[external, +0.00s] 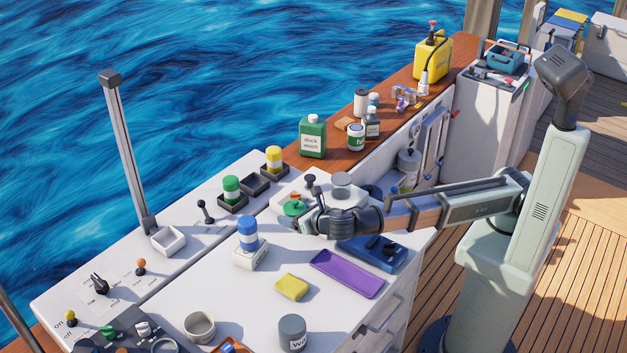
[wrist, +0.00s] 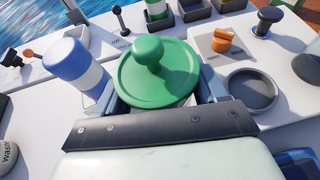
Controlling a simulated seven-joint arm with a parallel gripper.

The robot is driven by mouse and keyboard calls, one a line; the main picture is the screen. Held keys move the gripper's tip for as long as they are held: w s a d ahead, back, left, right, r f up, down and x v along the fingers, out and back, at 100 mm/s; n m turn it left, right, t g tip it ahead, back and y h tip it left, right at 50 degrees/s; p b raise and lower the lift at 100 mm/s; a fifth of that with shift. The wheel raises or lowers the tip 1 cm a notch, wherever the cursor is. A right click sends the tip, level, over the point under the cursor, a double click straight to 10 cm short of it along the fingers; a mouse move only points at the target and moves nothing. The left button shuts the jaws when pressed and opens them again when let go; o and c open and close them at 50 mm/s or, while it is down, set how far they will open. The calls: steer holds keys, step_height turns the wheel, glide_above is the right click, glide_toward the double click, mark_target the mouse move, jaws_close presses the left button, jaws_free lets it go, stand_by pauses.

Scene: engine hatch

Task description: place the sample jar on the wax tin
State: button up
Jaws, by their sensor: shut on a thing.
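The sample jar, as I take it, has a wide green lid with a round knob (external: 293,208). In the wrist view the green lid (wrist: 157,75) fills the middle, with a little pale body showing below it. My gripper (external: 300,214) is shut on this jar, one finger on each side under the lid. The lid hides most of the body and the jar's underside. The wax tin, as I take it, is a grey round tin (external: 292,332) with a dark label starting "Wa", upright at the counter's front. It is well apart from my gripper. A grey labelled tin (wrist: 6,155) shows at the wrist view's left edge.
A blue-and-white bottle (external: 247,233) stands close to my gripper's left. A yellow sponge (external: 292,287), purple tray (external: 346,274) and blue box (external: 372,252) lie nearer the front. An open grey cup (external: 200,327) stands left of the tin.

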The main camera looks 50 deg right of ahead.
steer(key=s+a+r+n+y, duration=0.3)
steer(key=s+a, duration=1)
steer(key=a, duration=0.1)
step_height(320, 180, up, 6)
steer(key=y, duration=0.1)
glide_above(291, 324)
steer(key=shift+n, duration=0.3)
steer(key=shift+d+f, duration=0.1)
steer(key=shift+f, duration=4.75)
steer(key=o, duration=1.3)
steer(key=shift+f, duration=0.15)
steer(key=shift+r, duration=0.2)
steer(key=v, duration=1.2)
steer(key=shift+w+d+r, duration=0.1)
